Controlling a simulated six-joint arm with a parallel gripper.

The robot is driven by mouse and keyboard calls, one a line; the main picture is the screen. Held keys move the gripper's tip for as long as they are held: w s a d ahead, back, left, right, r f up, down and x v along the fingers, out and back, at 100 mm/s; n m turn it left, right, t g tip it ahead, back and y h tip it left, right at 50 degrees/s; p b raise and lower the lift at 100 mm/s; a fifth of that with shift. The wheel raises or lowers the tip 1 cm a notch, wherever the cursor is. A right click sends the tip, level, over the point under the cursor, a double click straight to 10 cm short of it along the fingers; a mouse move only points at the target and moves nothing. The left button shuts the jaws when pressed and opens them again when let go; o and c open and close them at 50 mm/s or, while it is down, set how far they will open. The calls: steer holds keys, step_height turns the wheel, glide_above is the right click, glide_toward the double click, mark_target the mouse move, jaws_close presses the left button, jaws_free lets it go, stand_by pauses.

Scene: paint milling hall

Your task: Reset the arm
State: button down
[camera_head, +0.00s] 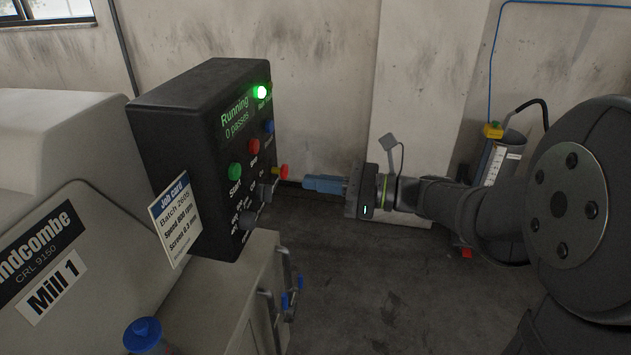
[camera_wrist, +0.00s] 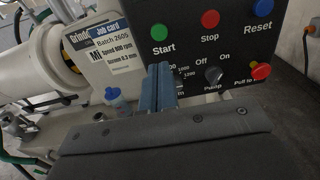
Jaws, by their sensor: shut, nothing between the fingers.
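My gripper (camera_head: 308,184) is shut and empty, its blue fingers pointing left at the black control box (camera_head: 190,110) on the mill. In the wrist view the shut fingers (camera_wrist: 158,88) stand in front of the panel (camera_wrist: 188,50), below the green Start button (camera_wrist: 160,32), hiding part of a dial. The arm is stretched out from the right. The panel display (camera_head: 236,117) reads "Running, 0 passes", and a green lamp (camera_head: 261,92) is lit.
A job card (camera_head: 175,220) reading Batch 2605 is on the box's near edge. Blue-handled valves (camera_head: 285,300) and a blue-capped bottle (camera_head: 146,335) are below. A red and yellow pull knob (camera_head: 283,171) sticks out near the fingers. A grey cylinder (camera_head: 498,160) stands behind the arm. Open floor lies below.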

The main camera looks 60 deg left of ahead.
stand_by(0.4)
steer(key=shift+x, duration=2.65)
steer(key=v, duration=0.7)
steer(key=s+a+f+n, duration=0.2)
steer(key=s+a+f, duration=0.1)
steer(key=a, duration=0.1)
steer(key=s+a+f+n, duration=0.3)
steer(key=a+f, duration=0.1)
steer(key=s+a+f+n, duration=0.3)
steer(key=a, duration=0.1)
steer(key=shift+f, duration=0.15)
steer(key=shift+w+d+r+m+t, duration=0.15)
steer(key=shift+w+r+m+t, duration=0.15)
steer(key=shift+r+t, duration=0.2)
steer(key=shift+w+d+r+m+t, duration=0.1)
steer(key=shift+d+r+m+t, duration=0.1)
steer(key=shift+r+m+t, duration=0.25)
steer(key=shift+w+d+r+m+t, duration=0.1)
steer(key=shift+d+r+m+t, duration=0.1)
steer(key=shift+r+m+t, duration=0.2)
